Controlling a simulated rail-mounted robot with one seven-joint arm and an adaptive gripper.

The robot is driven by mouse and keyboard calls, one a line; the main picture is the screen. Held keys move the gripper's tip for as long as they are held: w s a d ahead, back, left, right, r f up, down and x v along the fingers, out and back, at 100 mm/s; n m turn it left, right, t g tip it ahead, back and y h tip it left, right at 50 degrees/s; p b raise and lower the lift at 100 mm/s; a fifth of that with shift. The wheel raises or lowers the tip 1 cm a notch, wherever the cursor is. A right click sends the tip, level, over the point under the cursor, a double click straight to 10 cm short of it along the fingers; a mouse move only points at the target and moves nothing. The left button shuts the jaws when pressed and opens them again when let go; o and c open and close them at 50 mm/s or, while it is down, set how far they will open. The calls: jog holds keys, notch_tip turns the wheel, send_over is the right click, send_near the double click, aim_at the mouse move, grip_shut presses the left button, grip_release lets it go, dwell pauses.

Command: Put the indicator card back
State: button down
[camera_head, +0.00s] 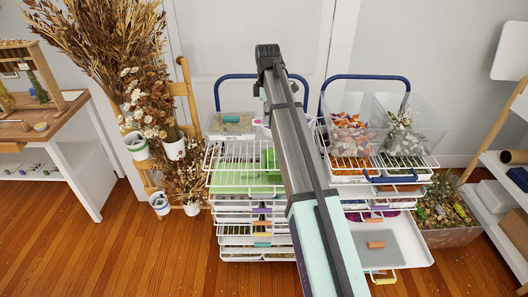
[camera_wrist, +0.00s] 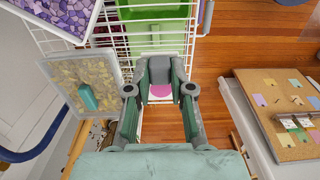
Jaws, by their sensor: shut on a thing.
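In the wrist view my gripper (camera_wrist: 160,76) has its fingers brought together around a pale card with a round pink spot (camera_wrist: 160,90), which looks like the indicator card. A white and pink edge (camera_head: 258,121) shows beside my arm in the head view, likely the same card. Beyond the fingertips lies a green tray (camera_wrist: 157,42) on a white wire rack; it also shows in the head view (camera_head: 240,186). My arm hides much of the rack's middle.
A clear lidded box with pale flakes and a teal handle (camera_wrist: 82,85) sits left of my gripper; it also shows on the rack top (camera_head: 231,119). Clear bins of dried petals (camera_head: 355,118) stand on the right rack.

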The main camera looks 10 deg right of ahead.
aim_at(267, 157)
notch_tip(267, 157, down, 16)
jog(key=p, duration=0.2)
jog(key=shift+p, duration=0.3)
jog(key=shift+f, duration=0.15)
jog(key=c, duration=1)
grip_release()
notch_tip(267, 157, up, 12)
jog(key=shift+r+b, duration=0.15)
jog(key=shift+b, duration=0.9)
